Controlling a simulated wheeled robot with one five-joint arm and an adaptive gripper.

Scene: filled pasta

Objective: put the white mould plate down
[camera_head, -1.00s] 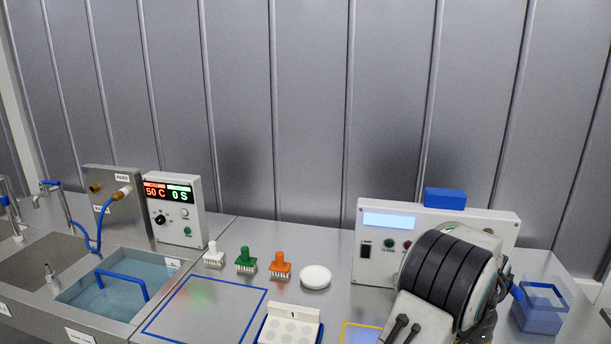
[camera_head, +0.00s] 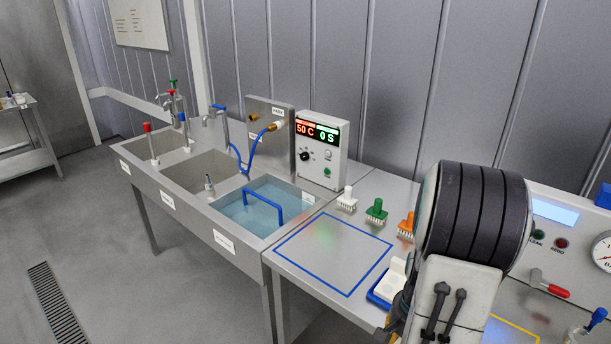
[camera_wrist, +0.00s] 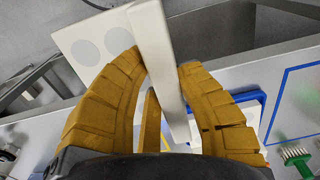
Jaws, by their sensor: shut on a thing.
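The white mould plate (camera_wrist: 103,28) is in my gripper (camera_wrist: 163,62) in the wrist view. It has a flat face with round grey hollows and a tall plain white side wall between the two yellow-brown fingers. The fingers are closed against that wall. The plate looks raised, apart from the blue-rimmed tray beyond it. In the head view my own arm hides the gripper and the held plate. A second white piece (camera_head: 396,270) sits in the blue tray (camera_head: 379,300) on the bench there, partly covered by my arm.
A blue-outlined square (camera_head: 334,252) on the bench is empty. Behind it stand a white brush (camera_head: 347,199), a green brush (camera_head: 376,211) and an orange brush (camera_head: 406,224). The water basin (camera_head: 255,212) is to the left. A control panel with a red lever (camera_head: 552,288) is right.

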